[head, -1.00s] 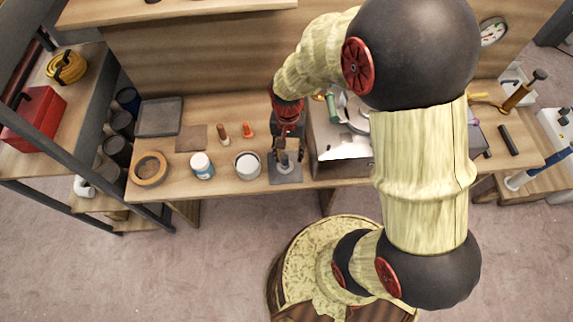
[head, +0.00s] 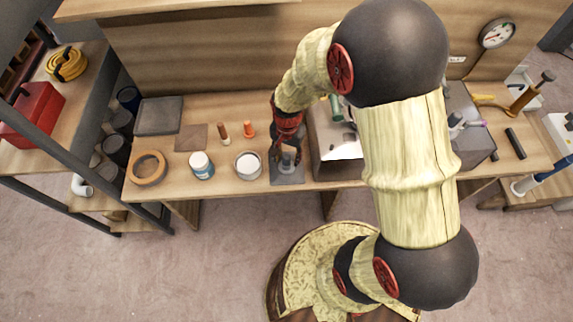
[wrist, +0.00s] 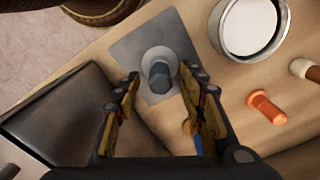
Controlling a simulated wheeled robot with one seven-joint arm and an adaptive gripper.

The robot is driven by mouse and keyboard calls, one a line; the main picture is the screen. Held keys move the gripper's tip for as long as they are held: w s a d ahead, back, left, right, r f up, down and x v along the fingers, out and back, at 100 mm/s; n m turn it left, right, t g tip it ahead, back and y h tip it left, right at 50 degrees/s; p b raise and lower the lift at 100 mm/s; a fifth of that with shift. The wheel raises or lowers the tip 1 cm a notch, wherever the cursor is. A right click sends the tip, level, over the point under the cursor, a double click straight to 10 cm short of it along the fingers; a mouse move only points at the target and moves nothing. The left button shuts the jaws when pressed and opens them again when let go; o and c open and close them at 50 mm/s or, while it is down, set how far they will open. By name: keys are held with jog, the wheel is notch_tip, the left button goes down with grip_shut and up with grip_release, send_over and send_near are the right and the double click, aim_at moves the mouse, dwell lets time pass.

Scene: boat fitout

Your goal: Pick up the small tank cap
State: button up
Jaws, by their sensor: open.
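The small tank cap (head: 288,165) is a grey round piece with a wider pale base and a darker raised top. It stands on a dark grey square mat (head: 287,178) near the bench's front edge. In the wrist view the cap (wrist: 159,71) is on the mat (wrist: 126,48), ahead of and between my fingers. My gripper (wrist: 159,84) is open and empty, with one finger on each side of the cap in the picture. In the head view my gripper (head: 286,150) is over the mat and partly covers the cap. I cannot tell whether the fingers touch it.
A white-topped tin (head: 248,165) stands left of the mat. A metal box (head: 335,140) stands close on the right. An orange plug (head: 248,129), a brown-handled piece (head: 224,132), a white jar (head: 202,166) and a tape ring (head: 148,168) are further left.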

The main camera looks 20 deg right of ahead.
jog(key=shift+f, duration=0.3)
jog(key=shift+r, duration=0.1)
jog(key=shift+c, duration=1.2)
jog(key=c, duration=0.8)
grip_shut()
